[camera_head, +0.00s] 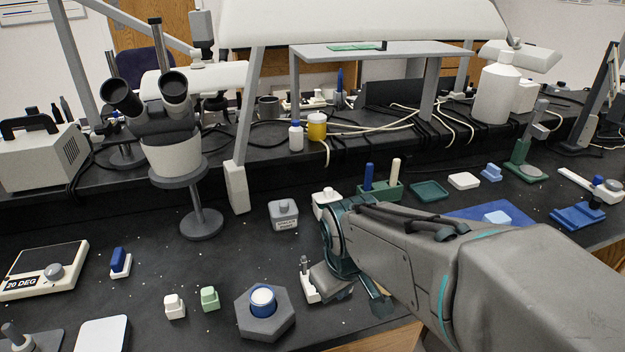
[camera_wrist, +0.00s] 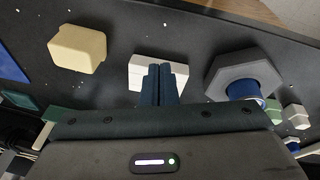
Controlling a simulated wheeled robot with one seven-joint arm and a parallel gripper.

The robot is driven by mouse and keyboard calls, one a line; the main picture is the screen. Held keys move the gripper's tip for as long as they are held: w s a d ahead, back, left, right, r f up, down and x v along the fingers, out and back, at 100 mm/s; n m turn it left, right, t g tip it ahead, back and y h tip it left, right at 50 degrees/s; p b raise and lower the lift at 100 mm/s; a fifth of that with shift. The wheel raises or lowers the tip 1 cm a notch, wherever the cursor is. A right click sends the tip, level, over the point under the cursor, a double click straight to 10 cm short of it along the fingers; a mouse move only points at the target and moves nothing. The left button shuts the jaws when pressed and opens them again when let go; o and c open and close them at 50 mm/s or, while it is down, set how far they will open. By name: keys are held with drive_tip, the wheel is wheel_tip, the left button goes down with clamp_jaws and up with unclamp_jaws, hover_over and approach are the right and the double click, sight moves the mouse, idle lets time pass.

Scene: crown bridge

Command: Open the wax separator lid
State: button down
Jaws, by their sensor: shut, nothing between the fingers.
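I cannot tell for certain which item is the wax separator. One candidate is a small blue pot with a white round top (camera_head: 262,297) in a grey hexagonal holder (camera_head: 282,327). The pot's blue side (camera_wrist: 243,90) and the holder (camera_wrist: 222,72) show at the right in the wrist view. My gripper (camera_wrist: 161,70) is shut and empty, its dark fingers pointing over a white block (camera_wrist: 142,66), beside the holder and apart from it. Whether the fingers touch the block cannot be told. In the head view my arm hides most of the fingers.
A grey labelled box (camera_head: 284,211) stands behind the holder. Small white (camera_head: 174,306) and green (camera_head: 210,299) blocks lie left of it. A cream block (camera_wrist: 77,48) lies left of my fingers in the wrist view. A microscope (camera_head: 170,150) stands at the back left.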

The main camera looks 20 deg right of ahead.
drive_tip(key=w+d+r+n+t+h, duration=0.15)
drive_tip(key=w+d+n+t, duration=0.25)
drive_tip(key=w+d+n, duration=0.45)
drive_tip(key=n+t+y, duration=0.3)
drive_tip(key=n+t, duration=0.1)
drive_tip(key=n, duration=2.1)
approach(327, 192)
drive_tip(key=s+d+f, duration=0.1)
drive_tip(key=s+f, duration=0.2)
drive_tip(key=s, duration=0.1)
drive_tip(key=shift+m+h, duration=0.25)
drive_tip(key=b+x, duration=0.1)
drive_tip(key=x, duration=0.8)
drive_tip(key=shift+w+b, duration=0.35)
drive_tip(key=shift+w, duration=0.1)
